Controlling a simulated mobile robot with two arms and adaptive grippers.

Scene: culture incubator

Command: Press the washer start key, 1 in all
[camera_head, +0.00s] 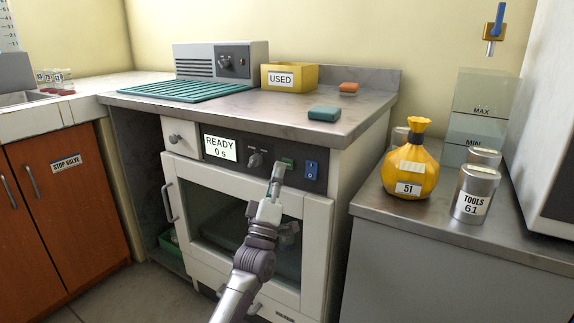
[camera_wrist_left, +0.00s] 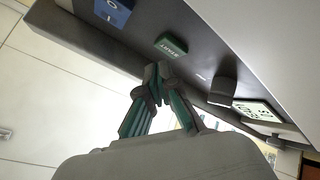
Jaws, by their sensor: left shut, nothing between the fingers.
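The washer (camera_head: 320,230) is a white front-loading machine with a glass door and a dark control panel. Its display (camera_head: 220,148) reads READY 0 s. The green start key (camera_head: 288,162) is on the panel between a knob and a blue switch; it also shows in the left wrist view (camera_wrist_left: 171,45), marked START. My left gripper (camera_head: 278,168) is shut and empty, its fingertips just in front of the panel, beside the key. In the left wrist view the fingertips (camera_wrist_left: 157,70) are close below the key; I cannot tell whether they touch it. My right gripper is not in view.
The blue rocker switch (camera_head: 311,170) is right of the key and the knob (camera_head: 254,160) is left of it. The door handle (camera_head: 168,202) sticks out at the left. A side counter (camera_head: 450,228) with a yellow bag (camera_head: 409,165) and tins stands at the right.

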